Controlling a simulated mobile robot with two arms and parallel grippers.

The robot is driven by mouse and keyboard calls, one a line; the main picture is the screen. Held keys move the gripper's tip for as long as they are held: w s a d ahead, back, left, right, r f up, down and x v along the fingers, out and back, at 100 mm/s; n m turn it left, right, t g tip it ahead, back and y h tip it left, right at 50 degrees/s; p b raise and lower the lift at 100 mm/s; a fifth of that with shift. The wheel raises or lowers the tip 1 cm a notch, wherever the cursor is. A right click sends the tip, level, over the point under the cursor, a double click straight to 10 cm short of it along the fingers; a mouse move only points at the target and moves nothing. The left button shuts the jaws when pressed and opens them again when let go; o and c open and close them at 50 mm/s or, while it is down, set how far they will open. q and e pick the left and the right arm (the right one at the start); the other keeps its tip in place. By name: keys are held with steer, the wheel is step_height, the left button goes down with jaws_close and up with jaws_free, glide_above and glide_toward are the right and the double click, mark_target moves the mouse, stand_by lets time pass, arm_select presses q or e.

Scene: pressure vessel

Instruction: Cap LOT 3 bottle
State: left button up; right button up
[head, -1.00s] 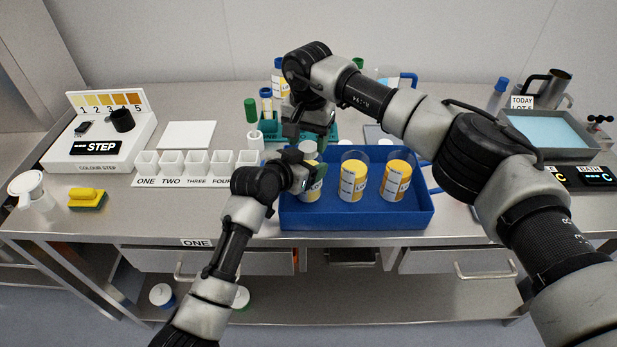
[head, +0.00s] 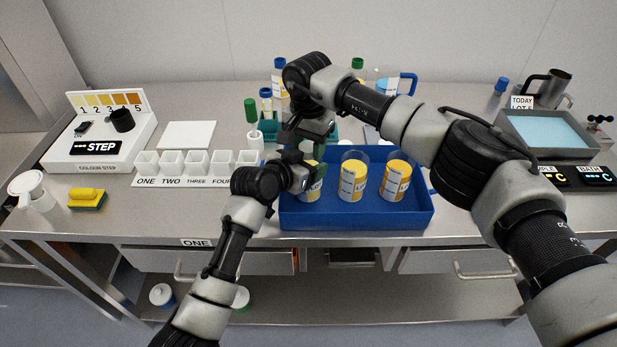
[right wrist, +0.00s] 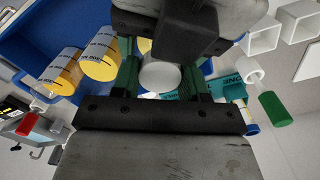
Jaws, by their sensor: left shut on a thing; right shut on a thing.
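My left gripper (head: 312,178) is shut on the leftmost yellow bottle (head: 309,193), which stands in the front left of the blue tray (head: 356,220). The bottle's top is hidden in the head view. My right gripper (head: 308,143) is directly above that bottle, pointing down. In the right wrist view, its green fingers (right wrist: 160,76) are shut on a round white cap (right wrist: 160,77). I cannot tell whether the cap touches the bottle. The lot labels are too small to read with certainty.
Two other yellow bottles, one in the middle (head: 353,178) and one at right (head: 396,181), stand in the tray. White cups (head: 198,163) stand to its left, with a green-capped tube (head: 251,112) behind. A water bath (head: 548,135) is at right.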

steer(key=m, duration=0.4)
steer(key=o, duration=1.1)
steer(key=shift+r, duration=0.1)
step_height(320, 180, up, 12)
arm_select(q)
steer(key=o, duration=1.8)
